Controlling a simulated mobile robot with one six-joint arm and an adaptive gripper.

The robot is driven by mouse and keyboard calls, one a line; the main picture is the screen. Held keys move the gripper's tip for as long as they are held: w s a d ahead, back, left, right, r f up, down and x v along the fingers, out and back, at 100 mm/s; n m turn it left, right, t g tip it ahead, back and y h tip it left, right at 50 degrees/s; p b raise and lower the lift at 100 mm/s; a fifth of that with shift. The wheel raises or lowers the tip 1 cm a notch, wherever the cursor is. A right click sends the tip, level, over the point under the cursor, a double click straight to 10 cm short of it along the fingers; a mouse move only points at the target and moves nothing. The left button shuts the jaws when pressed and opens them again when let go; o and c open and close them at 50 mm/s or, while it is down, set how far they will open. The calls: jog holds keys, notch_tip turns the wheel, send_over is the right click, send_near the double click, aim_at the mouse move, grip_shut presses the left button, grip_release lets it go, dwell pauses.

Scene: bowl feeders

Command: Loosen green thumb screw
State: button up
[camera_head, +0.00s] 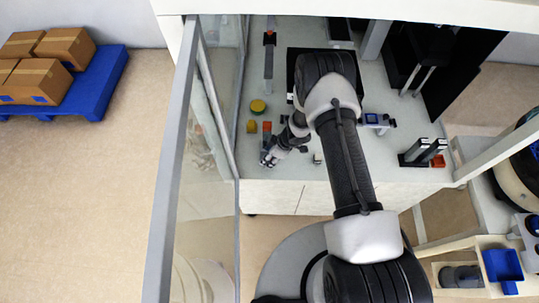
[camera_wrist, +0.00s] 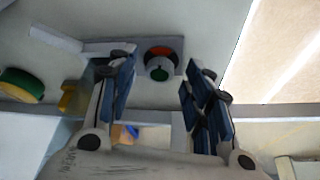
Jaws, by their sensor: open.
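The green thumb screw (camera_wrist: 159,70) shows in the wrist view as a dark round knob with a green face. It sits against an orange-red part on a grey bracket (camera_wrist: 130,47). My gripper (camera_wrist: 157,88) is open, with its blue-padded fingers to the left and right of the screw and apart from it. In the head view my gripper (camera_head: 268,159) is low over the front left of the worktop, and the orange part (camera_head: 267,127) shows just behind it. The screw itself cannot be made out in the head view.
A yellow and green round part (camera_head: 258,106) and a yellow block (camera_head: 251,127) stand nearby on the worktop (camera_head: 300,172). A glass panel (camera_head: 222,90) borders the left side. Black uprights with a red block (camera_head: 438,161) stand at the right.

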jog(key=v, duration=1.2)
jog(key=shift+a, duration=0.1)
jog(key=shift+s, duration=0.15)
